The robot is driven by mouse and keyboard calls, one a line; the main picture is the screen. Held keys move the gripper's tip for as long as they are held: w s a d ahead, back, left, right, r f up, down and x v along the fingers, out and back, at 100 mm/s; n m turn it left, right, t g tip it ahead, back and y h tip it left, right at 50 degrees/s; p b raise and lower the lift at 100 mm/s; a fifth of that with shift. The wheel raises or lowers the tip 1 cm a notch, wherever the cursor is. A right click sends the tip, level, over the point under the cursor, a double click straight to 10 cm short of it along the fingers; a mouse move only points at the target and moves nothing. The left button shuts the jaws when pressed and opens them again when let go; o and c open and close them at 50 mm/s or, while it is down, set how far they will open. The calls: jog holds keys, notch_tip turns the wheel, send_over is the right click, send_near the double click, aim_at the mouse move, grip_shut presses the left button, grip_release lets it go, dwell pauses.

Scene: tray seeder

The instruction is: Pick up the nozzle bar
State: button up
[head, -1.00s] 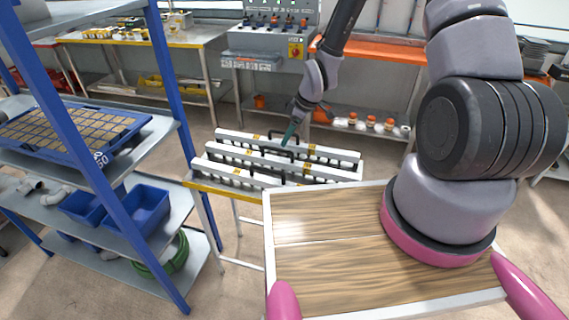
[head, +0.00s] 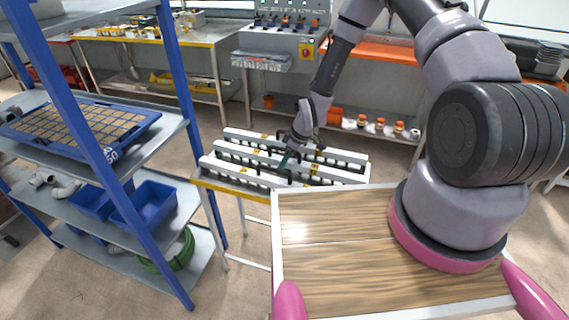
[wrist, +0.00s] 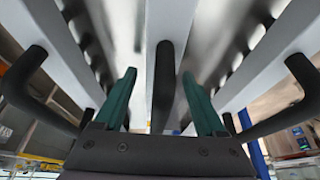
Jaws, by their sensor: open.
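Three white nozzle bars with black handles lie side by side on a low stand: a back bar (head: 245,136), a middle bar (head: 235,151) and a front bar (head: 222,166). My gripper (head: 286,160), with green fingers, is down among the bars near the middle one. In the wrist view my gripper (wrist: 159,72) is open. The dark upright handle (wrist: 163,90) of the middle bar shows between its two fingers, with gaps on both sides. A left handle (wrist: 38,92) and a right handle (wrist: 292,105) stand outside the fingers. The exact finger depth cannot be told.
A blue shelf rack (head: 172,90) stands close on the left, with a seed tray (head: 135,128) and blue bins (head: 150,205). A grey control panel (head: 284,45) and an orange-topped bench (head: 385,52) stand behind. A wood-topped tray (head: 335,250) on my own body is empty.

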jog(key=shift+f, duration=0.15)
jog(key=shift+a, duration=0.1)
grip_shut()
